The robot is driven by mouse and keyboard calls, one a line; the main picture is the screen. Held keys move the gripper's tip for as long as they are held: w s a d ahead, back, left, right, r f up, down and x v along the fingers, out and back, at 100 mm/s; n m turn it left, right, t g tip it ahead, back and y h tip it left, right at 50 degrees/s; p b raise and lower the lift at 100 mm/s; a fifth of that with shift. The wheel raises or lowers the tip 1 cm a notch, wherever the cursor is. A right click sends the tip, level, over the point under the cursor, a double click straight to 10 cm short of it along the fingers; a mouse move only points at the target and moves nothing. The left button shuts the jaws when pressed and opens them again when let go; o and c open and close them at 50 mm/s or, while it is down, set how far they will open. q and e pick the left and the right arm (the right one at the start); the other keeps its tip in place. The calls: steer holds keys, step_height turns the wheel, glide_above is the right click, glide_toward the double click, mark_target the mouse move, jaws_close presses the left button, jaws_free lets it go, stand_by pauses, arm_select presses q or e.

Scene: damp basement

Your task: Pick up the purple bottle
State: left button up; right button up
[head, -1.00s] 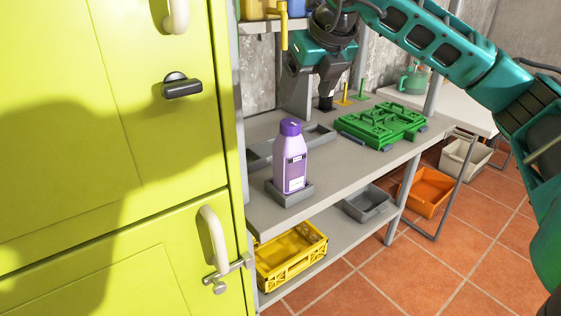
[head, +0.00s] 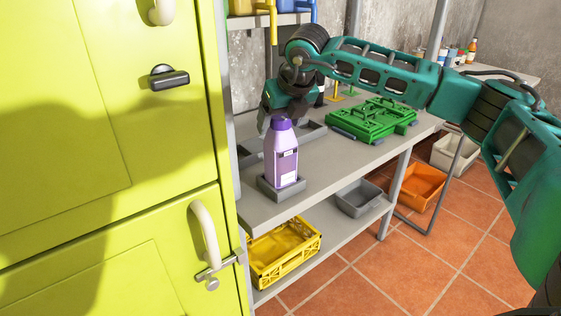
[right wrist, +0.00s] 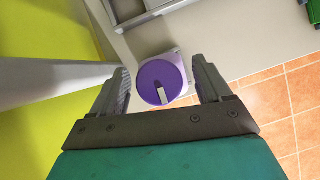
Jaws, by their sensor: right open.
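The purple bottle (head: 281,160) stands upright in a small grey tray (head: 267,188) near the front edge of the shelf's worktop. Its dark purple cap faces up and it has a white label. In the right wrist view the bottle's cap (right wrist: 161,83) shows from above, between the two fingers in the picture. My right gripper (right wrist: 162,85) is open, with nothing held. In the head view my right gripper (head: 282,120) is just behind and above the bottle, its fingertips partly hidden by the cap. My left gripper is not in view.
A yellow-green cabinet (head: 110,150) stands close on the left. A green crate (head: 372,120) lies on the worktop (head: 340,158) to the right. A yellow crate (head: 285,252) and a grey bin (head: 358,198) are on the lower shelf. An orange bin (head: 415,187) is on the floor.

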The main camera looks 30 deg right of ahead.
steer(key=shift+c, duration=0.2)
jaws_close()
stand_by(0.6)
